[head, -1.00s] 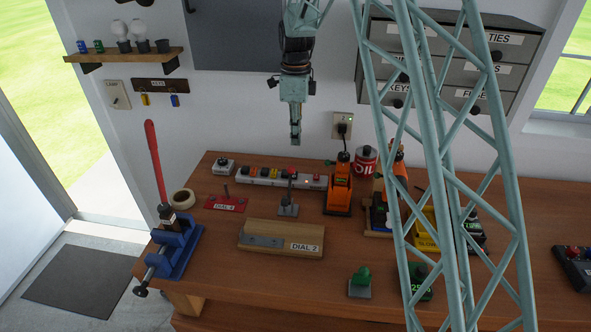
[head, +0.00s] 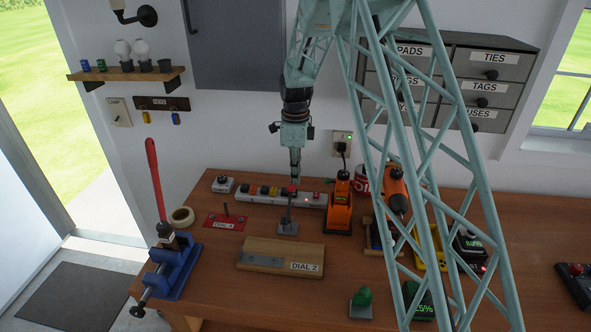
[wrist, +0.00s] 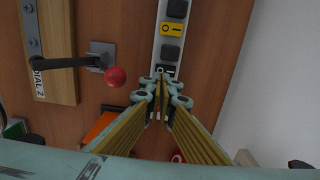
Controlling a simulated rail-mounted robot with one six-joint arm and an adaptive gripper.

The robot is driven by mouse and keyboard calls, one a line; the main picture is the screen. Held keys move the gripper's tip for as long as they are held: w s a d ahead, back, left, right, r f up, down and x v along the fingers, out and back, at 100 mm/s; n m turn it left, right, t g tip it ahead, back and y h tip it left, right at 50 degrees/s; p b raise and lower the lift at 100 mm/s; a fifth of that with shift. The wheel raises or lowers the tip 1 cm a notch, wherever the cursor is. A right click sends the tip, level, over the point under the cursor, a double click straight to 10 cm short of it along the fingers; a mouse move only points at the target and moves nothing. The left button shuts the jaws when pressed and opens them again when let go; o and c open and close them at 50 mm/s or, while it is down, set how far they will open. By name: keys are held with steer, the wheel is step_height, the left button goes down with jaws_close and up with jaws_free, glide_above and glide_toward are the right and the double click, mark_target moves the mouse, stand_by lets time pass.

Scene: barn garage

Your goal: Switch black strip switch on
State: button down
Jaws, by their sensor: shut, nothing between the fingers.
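The white power strip (head: 258,199) lies along the back of the workbench, with a row of coloured switches. In the wrist view the strip (wrist: 156,48) runs upright in the picture, with a yellow switch (wrist: 172,29) and dark parts. A black switch with a white mark (wrist: 166,70) sits just beyond my fingertips, partly hidden by them. My gripper (head: 295,174) points down just above the strip, shut and empty. In the wrist view my gripper (wrist: 162,84) covers the lower part of the strip. I cannot tell whether the fingertips touch it.
A lever with a red knob (wrist: 115,76) stands beside the strip, close to my gripper. An orange tool (head: 339,212) stands right of the strip. The DIAL 2 wooden block (head: 281,253) lies in front. A wall outlet (head: 342,143) is behind.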

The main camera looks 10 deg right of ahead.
mark_target(296, 193)
steer(key=shift+f, duration=2.55)
steer(key=shift+s+f, duration=0.1)
steer(key=shift+f, duration=0.05)
steer(key=shift+s+f, duration=0.1)
steer(key=shift+f, duration=0.1)
steer(key=shift+w+d+r, duration=0.2)
steer(key=shift+w, duration=0.5)
steer(key=shift+r, duration=0.15)
